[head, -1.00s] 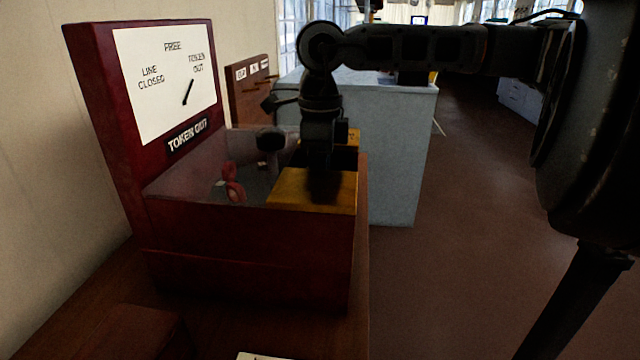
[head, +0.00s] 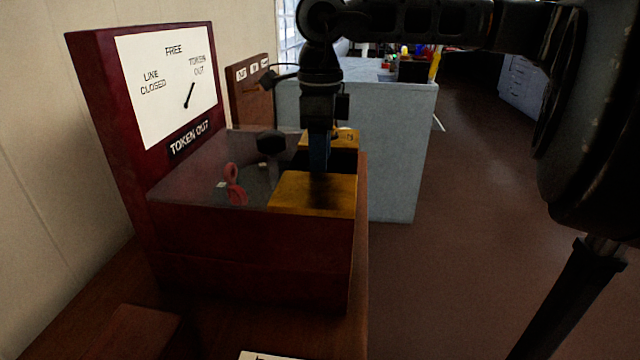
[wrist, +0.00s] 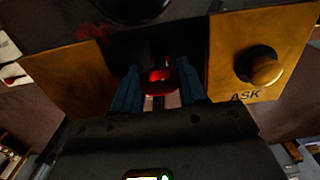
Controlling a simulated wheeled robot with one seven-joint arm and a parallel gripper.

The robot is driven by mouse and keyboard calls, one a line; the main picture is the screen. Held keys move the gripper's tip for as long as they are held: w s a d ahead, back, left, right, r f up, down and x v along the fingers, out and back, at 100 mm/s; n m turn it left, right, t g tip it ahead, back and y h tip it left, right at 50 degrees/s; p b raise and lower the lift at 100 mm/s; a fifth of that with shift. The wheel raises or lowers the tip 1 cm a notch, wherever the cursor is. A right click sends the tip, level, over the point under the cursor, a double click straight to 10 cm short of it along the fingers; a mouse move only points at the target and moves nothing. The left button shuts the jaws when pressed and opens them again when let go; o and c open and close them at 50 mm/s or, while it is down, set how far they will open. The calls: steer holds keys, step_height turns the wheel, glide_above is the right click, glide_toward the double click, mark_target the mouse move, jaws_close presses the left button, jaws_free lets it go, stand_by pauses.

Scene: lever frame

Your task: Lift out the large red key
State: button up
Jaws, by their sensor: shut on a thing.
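My gripper (head: 319,165) points down at the dark opening between two yellow plates on top of a dark red box (head: 250,255). In the wrist view its blue fingers (wrist: 160,90) are shut on a red object with a rounded, ring-like top (wrist: 160,76), which I take to be the large red key. The lower part of the key is hidden in the dark opening, so I cannot tell how far it is out. In the head view the key is hidden by the fingers and plate.
The front yellow plate (head: 312,192) lies close by the fingers. A smaller red looped piece (head: 236,184) and a black knob (head: 271,142) are on the box's left. A tall dial panel (head: 165,80) reads TOKEN OUT. In the wrist view a button (wrist: 265,67) is beside ASK.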

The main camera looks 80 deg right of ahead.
steer(key=shift+s+r, duration=0.1)
steer(key=shift+r, duration=0.15)
steer(key=s+r+p, duration=0.1)
steer(key=s+r, duration=0.3)
steer(key=shift+s+d+r, duration=0.15)
steer(key=shift+s+r, duration=0.05)
steer(key=shift+r, duration=0.2)
stand_by(0.5)
